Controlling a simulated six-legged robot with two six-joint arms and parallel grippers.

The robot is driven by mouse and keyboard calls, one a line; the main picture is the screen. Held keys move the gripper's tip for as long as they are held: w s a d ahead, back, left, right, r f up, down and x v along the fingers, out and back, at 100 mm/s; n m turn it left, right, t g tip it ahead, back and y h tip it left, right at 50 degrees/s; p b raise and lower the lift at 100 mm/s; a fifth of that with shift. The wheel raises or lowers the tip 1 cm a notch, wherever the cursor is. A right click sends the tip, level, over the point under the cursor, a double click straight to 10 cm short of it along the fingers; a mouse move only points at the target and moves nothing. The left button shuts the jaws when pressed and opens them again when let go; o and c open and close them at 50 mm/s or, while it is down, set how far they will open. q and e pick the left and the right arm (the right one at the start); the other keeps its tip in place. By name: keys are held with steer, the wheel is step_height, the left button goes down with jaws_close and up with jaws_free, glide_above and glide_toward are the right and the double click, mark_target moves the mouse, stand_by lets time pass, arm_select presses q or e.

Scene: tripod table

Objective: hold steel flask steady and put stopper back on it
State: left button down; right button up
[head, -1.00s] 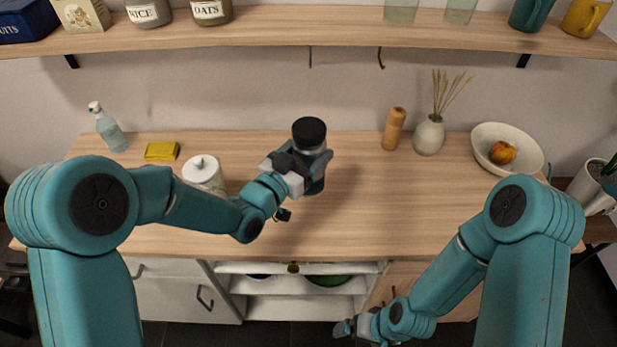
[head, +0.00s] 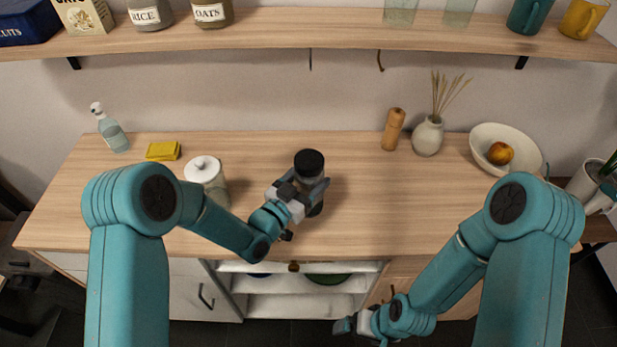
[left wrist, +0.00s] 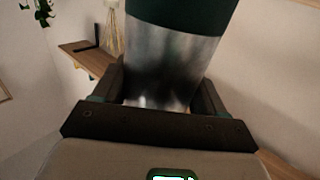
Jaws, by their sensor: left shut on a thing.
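The steel flask (head: 308,184) is roughly upright over the middle of the counter, with a wide black top (head: 309,161). My left gripper (head: 311,190) is shut on its body. In the left wrist view the flask's bare steel band (left wrist: 170,65) is between the two fingers (left wrist: 158,92), with a dark green band above it. I cannot tell whether its base touches the counter, or whether the black top is the stopper. No separate stopper shows. My right gripper (head: 347,325) hangs low in front of the cabinet, apart from the flask; its jaws are unclear.
A white lidded jar (head: 206,172) stands close to my left forearm. A yellow cloth (head: 163,151) and a spray bottle (head: 112,132) are farther left. A wooden mill (head: 393,130), a vase (head: 428,137) and a bowl (head: 520,145) stand back right. The counter (head: 400,205) right of the flask is clear.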

arm_select(q)
steer(key=shift+s+r, duration=0.1)
steer(key=shift+r, duration=0.05)
steer(key=shift+f+b, duration=0.25)
steer(key=shift+b, duration=0.05)
steer(key=shift+c, duration=0.8)
jaws_free()
steer(key=shift+o, duration=0.5)
steer(key=shift+r, duration=0.15)
steer(key=b+v, duration=0.2)
steer(key=v, duration=1)
steer(key=shift+b, duration=0.35)
